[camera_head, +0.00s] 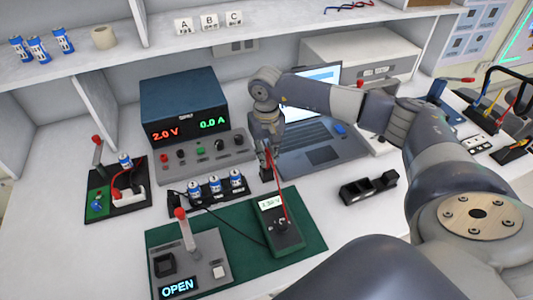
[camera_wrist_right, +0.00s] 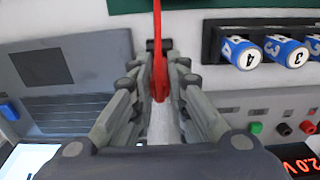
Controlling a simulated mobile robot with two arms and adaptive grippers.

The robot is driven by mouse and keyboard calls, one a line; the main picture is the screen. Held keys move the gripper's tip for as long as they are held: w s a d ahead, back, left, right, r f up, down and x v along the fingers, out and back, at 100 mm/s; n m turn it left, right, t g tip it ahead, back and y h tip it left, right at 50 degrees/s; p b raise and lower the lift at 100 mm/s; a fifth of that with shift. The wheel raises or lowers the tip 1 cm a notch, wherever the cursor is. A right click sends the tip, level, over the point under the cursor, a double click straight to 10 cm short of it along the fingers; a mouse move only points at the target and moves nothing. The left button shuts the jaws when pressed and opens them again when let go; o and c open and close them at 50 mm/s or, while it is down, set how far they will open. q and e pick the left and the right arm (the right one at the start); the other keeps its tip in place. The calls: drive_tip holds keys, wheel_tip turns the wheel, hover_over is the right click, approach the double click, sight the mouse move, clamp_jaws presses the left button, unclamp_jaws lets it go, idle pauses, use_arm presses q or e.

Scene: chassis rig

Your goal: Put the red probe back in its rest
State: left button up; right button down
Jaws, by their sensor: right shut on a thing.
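My right gripper (camera_head: 268,165) points down over the bench between the laptop and the row of batteries. It is shut on the red probe (camera_wrist_right: 160,65), which lies between its fingers in the right wrist view. A red lead (camera_head: 282,196) runs from the gripper to the multimeter (camera_head: 279,222) on the green mat. A small dark piece (camera_wrist_right: 153,45) shows by the fingertips. I cannot tell if it is the rest, or whether the probe tip touches anything. My left gripper is not in view.
A battery holder (camera_head: 206,197) stands left of the gripper, with the power supply (camera_head: 185,110) behind it. The laptop (camera_head: 318,145) is close on the right. A black slotted holder (camera_head: 368,188) stands at right. A switch box (camera_head: 190,265) reads OPEN. Bare bench lies right of the mat.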

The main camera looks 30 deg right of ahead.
drive_tip(key=shift+f+b, duration=1)
drive_tip(key=shift+f, duration=0.25)
drive_tip(key=c, duration=1.5)
unclamp_jaws()
drive_tip(key=shift+r, duration=0.1)
drive_tip(key=shift+r, duration=0.15)
wheel_tip(320, 180, up, 12)
drive_tip(key=shift+f, duration=0.15)
